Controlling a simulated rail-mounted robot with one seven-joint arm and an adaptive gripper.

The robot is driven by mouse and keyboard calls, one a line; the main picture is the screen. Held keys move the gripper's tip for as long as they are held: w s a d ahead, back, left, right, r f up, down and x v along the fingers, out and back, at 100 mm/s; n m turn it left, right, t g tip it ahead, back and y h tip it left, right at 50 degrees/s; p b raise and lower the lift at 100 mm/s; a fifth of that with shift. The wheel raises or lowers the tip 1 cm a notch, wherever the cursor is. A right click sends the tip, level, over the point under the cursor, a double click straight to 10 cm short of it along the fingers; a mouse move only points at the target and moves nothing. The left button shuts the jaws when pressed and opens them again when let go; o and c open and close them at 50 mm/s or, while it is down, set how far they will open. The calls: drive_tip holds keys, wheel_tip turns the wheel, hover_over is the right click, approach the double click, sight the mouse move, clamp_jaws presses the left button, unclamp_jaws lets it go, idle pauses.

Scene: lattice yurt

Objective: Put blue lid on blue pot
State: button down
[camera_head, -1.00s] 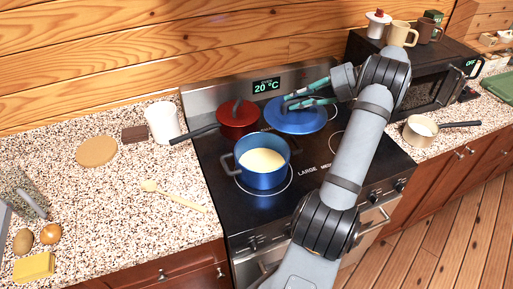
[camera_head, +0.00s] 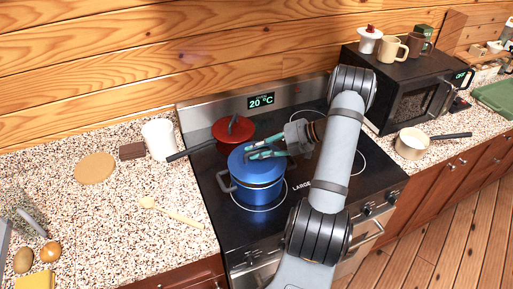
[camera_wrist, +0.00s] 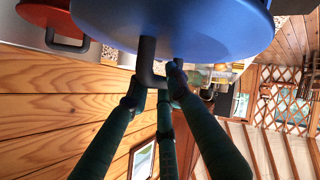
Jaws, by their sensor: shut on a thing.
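The blue lid (camera_head: 243,162) is over the blue pot (camera_head: 258,194) on the stove and hides the pot's opening and contents. I cannot tell whether the lid touches the rim or hovers just above it. My gripper (camera_head: 262,153) comes in from the right above the lid and is shut on its handle. In the wrist view the lid (camera_wrist: 190,25) fills the top, and my gripper (camera_wrist: 158,75) has its fingers closed around the dark handle (camera_wrist: 147,58).
A red lidded pan (camera_head: 232,128) stands just behind the pot, its handle pointing left. A white cup (camera_head: 158,139) and wooden spoon (camera_head: 172,211) are on the left counter. A microwave (camera_head: 405,85) and small saucepan (camera_head: 411,147) are at the right. The stove's front right is under my arm.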

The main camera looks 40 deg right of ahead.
drive_tip(key=shift+f, duration=0.1)
drive_tip(key=shift+f, duration=0.6)
drive_tip(key=c, duration=1.6)
unclamp_jaws()
drive_tip(key=shift+r, duration=0.3)
drive_tip(key=b+v, duration=0.2)
drive_tip(key=v, duration=1)
drive_tip(key=shift+r+b, duration=0.35)
drive_tip(key=shift+b, duration=0.05)
